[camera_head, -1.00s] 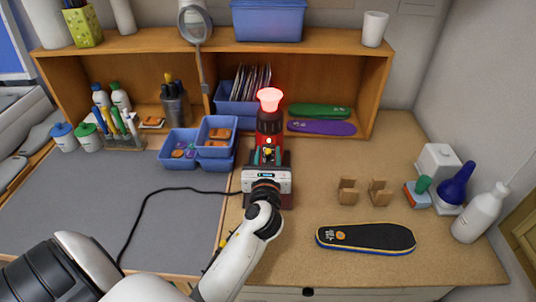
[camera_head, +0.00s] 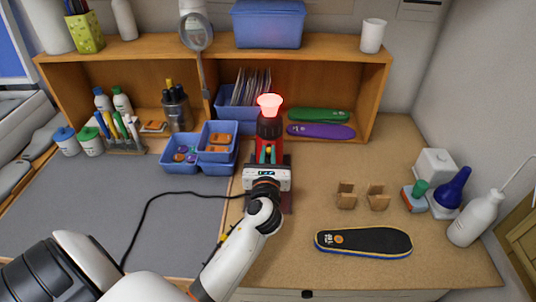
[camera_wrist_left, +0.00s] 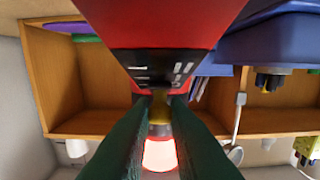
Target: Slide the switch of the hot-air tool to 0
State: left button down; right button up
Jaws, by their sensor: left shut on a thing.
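The red hot-air tool (camera_head: 276,143) stands upright on the bench at the back, with a black collar and a nozzle glowing bright red (camera_head: 269,104). In the left wrist view its red body (camera_wrist_left: 160,22) fills the top, with white scale marks on a dark panel and the glow (camera_wrist_left: 159,155) below. My left gripper (camera_head: 267,155) is at the tool's front; its dark fingers (camera_wrist_left: 158,108) are closed around the small yellowish switch (camera_wrist_left: 159,101). The fingers hide most of the switch, so its exact setting cannot be read. My right gripper is not in view.
Blue bins (camera_head: 217,138) stand close left of the tool. Green and purple insoles (camera_head: 320,131) lie behind it to the right. A black insole (camera_head: 364,241) and two wooden blocks (camera_head: 346,196) lie on the right. A black cable (camera_head: 150,205) crosses the grey mat.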

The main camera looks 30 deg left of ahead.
pick_arm(q)
jog(key=c, duration=1.4)
grip_release()
jog(key=shift+r, duration=0.1)
jog(key=shift+s, duration=0.1)
jog(key=shift+s+d, duration=0.15)
jog(key=b+v, duration=0.2)
jog(key=v, duration=0.9)
jog(key=shift+s+d, duration=0.1)
jog(key=shift+s, duration=0.2)
